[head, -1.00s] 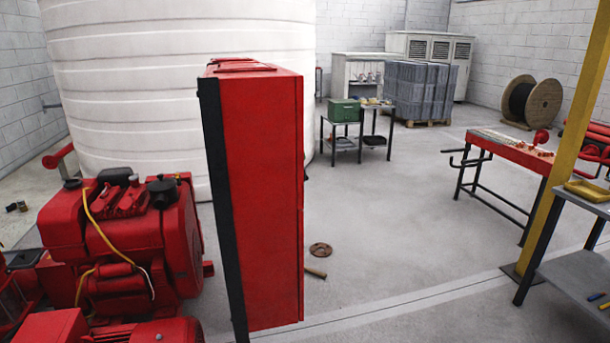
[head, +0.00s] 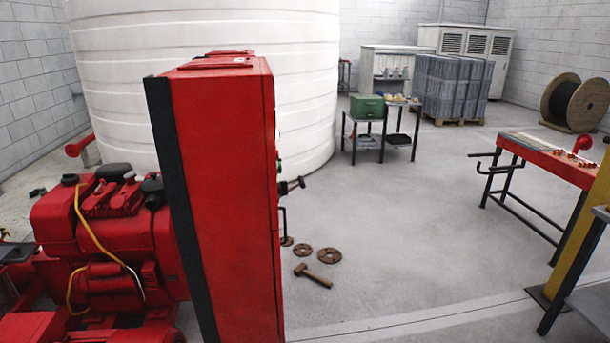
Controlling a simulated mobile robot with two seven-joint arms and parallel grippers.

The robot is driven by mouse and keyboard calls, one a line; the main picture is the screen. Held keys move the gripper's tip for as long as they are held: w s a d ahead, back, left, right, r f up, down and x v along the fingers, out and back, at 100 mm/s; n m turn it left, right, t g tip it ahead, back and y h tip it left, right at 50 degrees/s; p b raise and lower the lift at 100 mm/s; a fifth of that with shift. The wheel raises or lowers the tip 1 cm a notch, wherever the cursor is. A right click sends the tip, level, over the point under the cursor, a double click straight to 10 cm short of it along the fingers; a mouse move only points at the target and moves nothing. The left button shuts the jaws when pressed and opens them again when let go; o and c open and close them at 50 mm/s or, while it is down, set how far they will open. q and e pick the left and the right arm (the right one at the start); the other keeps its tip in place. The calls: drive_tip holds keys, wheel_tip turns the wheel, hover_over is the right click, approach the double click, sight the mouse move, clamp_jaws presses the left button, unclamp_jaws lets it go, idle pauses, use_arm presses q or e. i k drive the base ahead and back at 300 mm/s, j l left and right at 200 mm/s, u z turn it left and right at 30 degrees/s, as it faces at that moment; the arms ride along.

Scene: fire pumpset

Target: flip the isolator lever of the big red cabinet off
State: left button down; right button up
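The big red cabinet (head: 228,200) stands upright close in front of me, left of the middle. I see its side and a dark back edge. Its front faces right and is almost edge-on. A dark lever-like part (head: 292,186) sticks out from the front, and a dark handle-shaped bar (head: 284,224) shows below it. I cannot tell the isolator lever's position. Neither of my grippers is in view.
A red engine (head: 110,235) stands left of the cabinet, a white tank (head: 200,60) behind. A red workbench (head: 550,160) and yellow post (head: 580,235) stand right. The middle floor is clear.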

sight(301, 184)
drive_tip(key=i+l, duration=0.25)
drive_tip(key=l, duration=0.15)
drive_tip(key=i+l+u, duration=0.15)
drive_tip(key=l, duration=0.25)
drive_tip(key=i+l, duration=0.3)
drive_tip(key=i+l+u, duration=0.1)
drive_tip(key=i+l, duration=0.15)
drive_tip(key=l, duration=0.25)
drive_tip(key=i+l+u, duration=0.1)
drive_tip(key=l, duration=0.35)
drive_tip(key=i+l, duration=0.3)
drive_tip(key=l, duration=0.15)
drive_tip(key=i+l+u, duration=0.1)
drive_tip(key=l, duration=0.35)
drive_tip(key=i+l+u, duration=0.1)
drive_tip(key=i+l, duration=0.15)
drive_tip(key=l, duration=0.25)
